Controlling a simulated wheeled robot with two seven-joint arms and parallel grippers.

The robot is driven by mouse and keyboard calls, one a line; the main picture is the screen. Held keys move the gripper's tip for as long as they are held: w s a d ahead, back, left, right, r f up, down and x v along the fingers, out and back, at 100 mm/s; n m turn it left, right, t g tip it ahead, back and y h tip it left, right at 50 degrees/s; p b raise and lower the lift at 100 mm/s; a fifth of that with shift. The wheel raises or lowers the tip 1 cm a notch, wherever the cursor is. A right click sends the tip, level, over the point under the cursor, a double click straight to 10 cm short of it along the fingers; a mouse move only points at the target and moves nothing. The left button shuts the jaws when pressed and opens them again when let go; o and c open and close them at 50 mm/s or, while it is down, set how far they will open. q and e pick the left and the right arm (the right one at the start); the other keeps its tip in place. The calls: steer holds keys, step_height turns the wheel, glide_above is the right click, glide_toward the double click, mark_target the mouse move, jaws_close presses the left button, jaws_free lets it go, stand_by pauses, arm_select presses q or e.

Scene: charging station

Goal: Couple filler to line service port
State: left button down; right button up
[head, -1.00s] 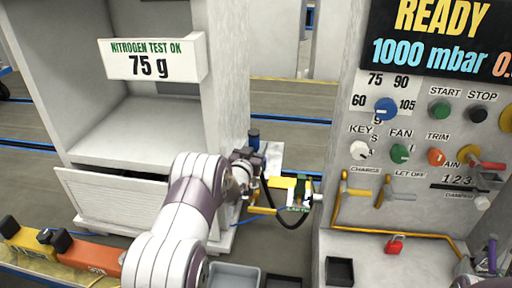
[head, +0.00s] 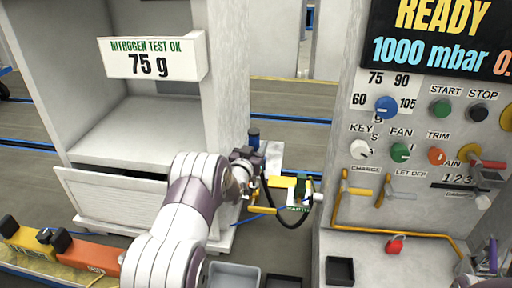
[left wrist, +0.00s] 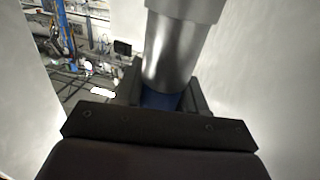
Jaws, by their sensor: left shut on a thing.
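My left gripper (head: 254,160) is in the middle of the head view, beside the right wall of the white cabinet. It is shut on the filler, whose dark blue top (head: 254,139) shows above the jaws. In the left wrist view the filler is a shiny metal cylinder (left wrist: 172,55) with a blue band between the dark jaws (left wrist: 162,100). A black hose (head: 289,219) curves from near the gripper down and right. I cannot make out the line service port; the gripper and arm hide part of that area. My right gripper is not clearly in view.
The white cabinet (head: 225,75) bears a "75 g" sign (head: 153,60). The control console (head: 370,205) stands at right, with knobs, yellow piping and a red padlock (head: 396,244). A yellow block (head: 282,182) is right of the gripper. A grey tray (head: 234,273) lies below.

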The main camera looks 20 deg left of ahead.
arm_select(q)
steer(key=shift+b, duration=0.3)
stand_by(0.5)
steer(key=shift+f, duration=0.1)
steer(key=shift+f+b, duration=0.35)
steer(key=shift+b, duration=0.1)
steer(key=shift+f+b, duration=1.9)
steer(key=shift+f, duration=0.3)
steer(key=c, duration=0.6)
jaws_free()
steer(key=shift+o, duration=0.2)
steer(key=shift+s, duration=0.1)
steer(key=s, duration=1.2)
steer(key=shift+s+d, duration=0.25)
steer(key=shift+d, duration=0.15)
